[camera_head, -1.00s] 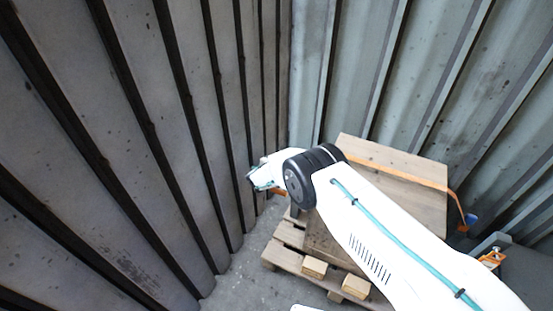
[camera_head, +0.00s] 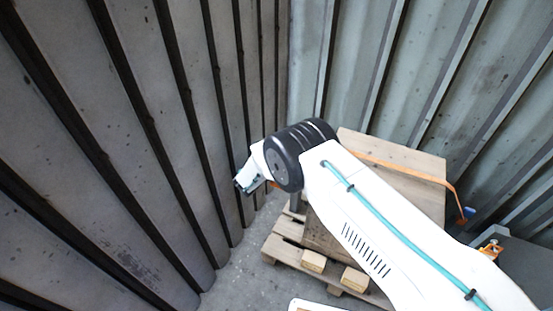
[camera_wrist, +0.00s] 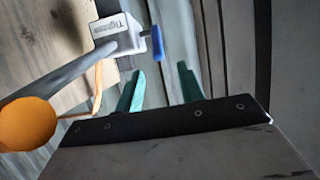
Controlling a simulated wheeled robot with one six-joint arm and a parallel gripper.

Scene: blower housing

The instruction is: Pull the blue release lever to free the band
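In the wrist view, my gripper (camera_wrist: 160,69) has its two teal fingers apart with nothing between them. The blue release lever (camera_wrist: 158,43) stands just beyond the fingertips, roughly in line with the gap. It sits beside a white block (camera_wrist: 118,36) labelled "Tighten". A grey bar (camera_wrist: 70,70) with an orange round knob (camera_wrist: 27,124) runs from that block. The orange band (camera_wrist: 97,82) hangs below it. In the head view, the band (camera_head: 400,167) lies across the wooden crate (camera_head: 395,148). My gripper (camera_head: 241,186) is left of the crate, and the lever there is hidden.
The crate stands on a wooden pallet (camera_head: 283,252). Ribbed metal walls (camera_head: 110,150) close in on the left and at the back. A small blue piece (camera_head: 469,212) shows by the band's right end, near an orange fitting (camera_head: 490,250). Little floor is free.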

